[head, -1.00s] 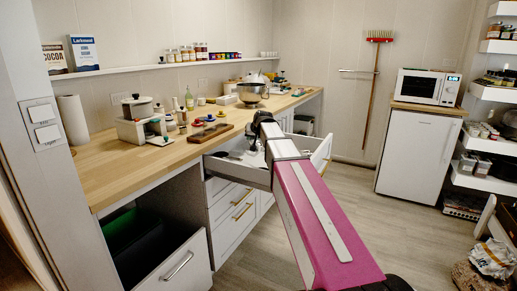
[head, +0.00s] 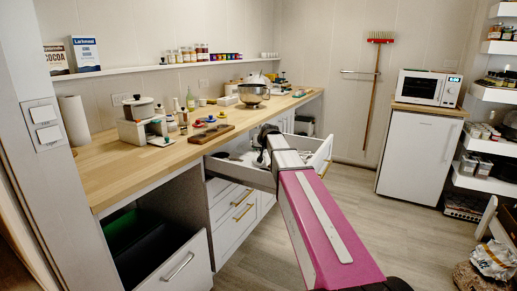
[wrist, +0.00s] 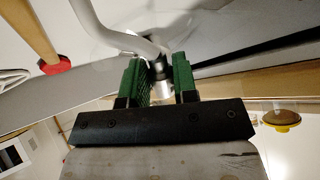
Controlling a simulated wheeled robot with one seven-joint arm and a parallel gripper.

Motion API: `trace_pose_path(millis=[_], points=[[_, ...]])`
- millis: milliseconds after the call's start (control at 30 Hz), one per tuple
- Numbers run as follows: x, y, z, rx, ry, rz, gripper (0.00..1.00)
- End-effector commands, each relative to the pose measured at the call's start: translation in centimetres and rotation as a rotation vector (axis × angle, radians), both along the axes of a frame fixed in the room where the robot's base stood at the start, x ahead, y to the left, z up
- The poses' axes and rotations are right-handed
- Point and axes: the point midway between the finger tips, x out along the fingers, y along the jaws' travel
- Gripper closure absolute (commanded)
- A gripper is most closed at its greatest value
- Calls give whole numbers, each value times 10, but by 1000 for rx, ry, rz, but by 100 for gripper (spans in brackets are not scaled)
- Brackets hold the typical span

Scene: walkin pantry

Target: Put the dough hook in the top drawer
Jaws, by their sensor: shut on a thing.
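My gripper (wrist: 160,82) has its two green fingers around the metal shaft of the dough hook (wrist: 108,35), whose pale grey curved rod reaches up and left in the wrist view. In the head view my gripper (head: 265,136) is over or at the open top drawer (head: 239,172), near its back end. The drawer is pulled out under the counter, and its white front panel (head: 322,155) shows to the right of my arm. My arm hides part of the drawer's inside. I cannot tell the hook's exact height or whether it touches the drawer.
The wooden counter (head: 110,165) holds a mixing bowl (head: 253,94), a wooden tray (head: 211,134) and several jars. A lower bin drawer (head: 178,270) stands open at the front left. A fridge with a microwave (head: 427,87) is at the back right.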

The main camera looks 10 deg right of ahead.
Motion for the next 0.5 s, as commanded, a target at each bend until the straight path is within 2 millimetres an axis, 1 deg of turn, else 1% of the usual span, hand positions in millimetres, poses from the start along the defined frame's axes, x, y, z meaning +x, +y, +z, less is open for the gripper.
trace_pose_path(millis=[67, 100, 167, 200, 500], points=[[0, 0, -2, 0, 0, 0, 100], [0, 0, -2, 0, 0, 0, 70], [0, 0, -2, 0, 0, 0, 50], [0, 0, -2, 0, 0, 0, 48], [0, 0, 0, 0, 0, 0, 48]])
